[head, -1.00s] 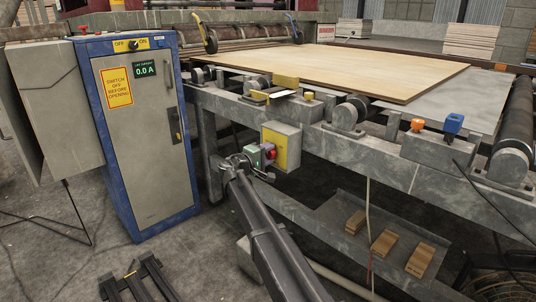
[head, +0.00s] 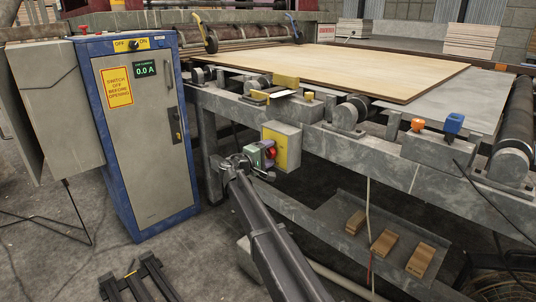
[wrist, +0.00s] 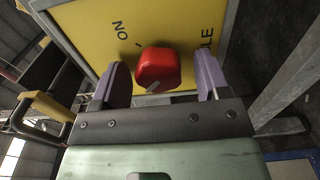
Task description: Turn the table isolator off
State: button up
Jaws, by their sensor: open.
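The table isolator is a grey box with a yellow face (head: 281,147) on the front rail of the table frame. Its red knob (wrist: 157,68) sits on that yellow face in the wrist view. The word ON and letters ending in LE are beside it; other lettering is hidden. A pale strip shows on the knob's edge nearest my gripper. My gripper (wrist: 163,82) is open, with one purple-grey finger on each side of the knob. Gaps show between the knob and both fingers. In the head view my gripper (head: 266,156) is at the box's left side.
A blue-edged cabinet (head: 150,140) with its own OFF/ON switch and a 0.0 A display stands left of the isolator. Veneer sheets (head: 340,68) lie on the table above. An orange button and a blue one sit further right on the rail. Wooden blocks (head: 383,243) lie below.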

jog(key=v, duration=1)
jog(key=shift+s+a, duration=0.25)
jog(key=shift+a, duration=0.1)
jog(key=s+d+f+m+g+y+p, duration=0.1)
jog(key=s+d+f+m+g+y, duration=0.15)
jog(key=s+d+f+g, duration=0.45)
jog(key=s+d+f+m+g+y+p, duration=0.1)
jog(key=s+d+f+m+g+y, duration=0.15)
jog(key=s+d+f, duration=0.5)
jog(key=s+d+r+m+g+y+p, duration=0.2)
jog(key=s+d+m+y+p, duration=0.1)
jog(key=s+d, duration=0.65)
jog(key=s+d+r+m+g+y+p, duration=0.2)
jog(key=s+d+r+y, duration=0.15)
jog(key=s+d, duration=0.55)
notch_tip(320, 180, up, 36)
jog(key=p, duration=3.7)
jog(key=shift+s+a+r, duration=0.15)
jog(key=shift+a, duration=0.3)
